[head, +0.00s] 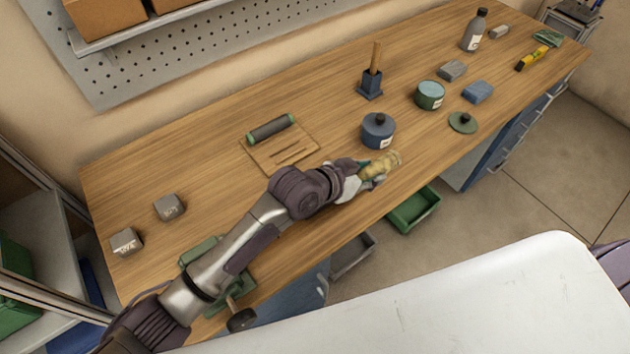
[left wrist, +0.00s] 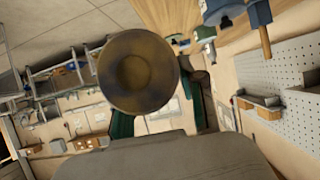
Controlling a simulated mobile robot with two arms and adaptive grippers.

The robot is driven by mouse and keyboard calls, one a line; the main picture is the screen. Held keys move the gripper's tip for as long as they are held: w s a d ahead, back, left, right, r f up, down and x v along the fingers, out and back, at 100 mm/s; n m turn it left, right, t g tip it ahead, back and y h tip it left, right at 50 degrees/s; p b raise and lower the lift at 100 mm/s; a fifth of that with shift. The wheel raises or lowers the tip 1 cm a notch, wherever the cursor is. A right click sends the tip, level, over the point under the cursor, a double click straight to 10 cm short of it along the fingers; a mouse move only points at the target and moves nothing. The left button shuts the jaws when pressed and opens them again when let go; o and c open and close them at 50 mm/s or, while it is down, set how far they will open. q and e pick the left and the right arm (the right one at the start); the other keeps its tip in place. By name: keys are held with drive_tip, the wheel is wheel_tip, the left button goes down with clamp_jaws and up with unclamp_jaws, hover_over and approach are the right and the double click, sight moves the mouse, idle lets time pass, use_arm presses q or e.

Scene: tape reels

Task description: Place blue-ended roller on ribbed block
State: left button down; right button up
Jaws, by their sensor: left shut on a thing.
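My left gripper (head: 364,176) is shut on a mottled tan, roller-like thing (head: 383,164) above the front part of the table. In the left wrist view, its round brown end (left wrist: 138,73) stands between the two teal fingers. No blue end shows on it. A dark grey roller with green ends (head: 271,128) lies on the back of a slotted wooden board (head: 266,159), left of the gripper. I cannot tell whether this board is the ribbed block. No clearly blue-ended roller shows. My right gripper is not in view.
A blue lidded pot (head: 378,133) stands just behind the gripper. A stick holder (head: 369,86), a teal tin (head: 430,97), a lid (head: 463,123) and a bottle (head: 473,32) stand farther right. A green vise (head: 232,292) is at the front left. An open green drawer (head: 414,212) juts out below.

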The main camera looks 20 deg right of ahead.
use_arm(q)
drive_tip(key=shift+a+f, duration=0.1)
drive_tip(key=shift+a, duration=0.05)
drive_tip(key=w+a+f+b, duration=0.3)
drive_tip(key=b, duration=0.2)
drive_tip(key=w+a+f+b, duration=0.3)
drive_tip(key=a+b, duration=0.1)
drive_tip(key=b, duration=0.1)
drive_tip(key=shift+w+a+f, duration=0.2)
drive_tip(key=shift+w+f, duration=0.15)
drive_tip(key=shift+w+a+f+b, duration=0.1)
drive_tip(key=shift+w+a+b, duration=0.2)
drive_tip(key=shift+w+a, duration=0.1)
wheel_tip(320, 180, down, 4)
drive_tip(key=b, duration=0.3)
drive_tip(key=shift+s, duration=0.1)
drive_tip(key=c, duration=0.7)
unclamp_jaws()
